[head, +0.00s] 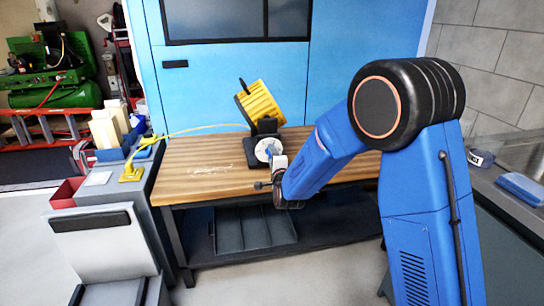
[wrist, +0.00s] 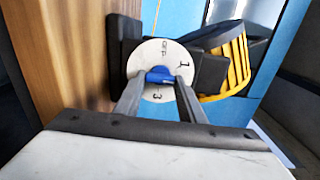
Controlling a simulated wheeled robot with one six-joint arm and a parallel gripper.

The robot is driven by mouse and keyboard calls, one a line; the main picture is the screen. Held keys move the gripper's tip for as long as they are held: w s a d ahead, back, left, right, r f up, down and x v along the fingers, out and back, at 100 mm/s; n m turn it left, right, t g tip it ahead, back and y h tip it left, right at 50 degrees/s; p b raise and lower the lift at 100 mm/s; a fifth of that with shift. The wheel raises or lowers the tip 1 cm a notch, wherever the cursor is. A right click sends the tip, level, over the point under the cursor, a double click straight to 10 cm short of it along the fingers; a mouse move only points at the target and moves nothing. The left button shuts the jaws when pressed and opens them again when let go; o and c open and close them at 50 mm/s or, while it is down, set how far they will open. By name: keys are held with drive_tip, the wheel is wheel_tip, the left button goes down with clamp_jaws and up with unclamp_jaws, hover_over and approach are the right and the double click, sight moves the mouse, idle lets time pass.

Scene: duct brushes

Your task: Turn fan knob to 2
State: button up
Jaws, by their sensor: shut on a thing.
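The yellow fan (head: 259,103) stands tilted on a dark base on the wooden bench. Its yellow cage also shows in the wrist view (wrist: 240,62) at the right. A round white dial (head: 263,148) faces me at the front of the base. In the wrist view the dial (wrist: 150,54) carries an off mark at the top, a 1 at the upper right and a 3 at the bottom. The blue fan knob (wrist: 160,75) is at its centre. My gripper (wrist: 158,82) is shut on the knob, one finger on each side. The 2 and the knob's pointer cannot be made out.
The wooden bench top (head: 205,172) is mostly bare. A yellow cord (head: 205,128) runs left from the fan to a grey cabinet with a red bin (head: 66,193). A blue cabinet (head: 340,75) stands behind. A sink counter is at the right.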

drive_tip(key=m, duration=0.5)
drive_tip(key=shift+f+m, duration=0.2)
drive_tip(key=shift+m, duration=0.1)
idle(0.5)
drive_tip(key=o, duration=1)
drive_tip(key=shift+o, duration=0.2)
drive_tip(key=v, duration=1.7)
drive_tip(key=shift+s, duration=0.25)
drive_tip(key=shift+d+r, duration=0.1)
drive_tip(key=shift+r, duration=0.05)
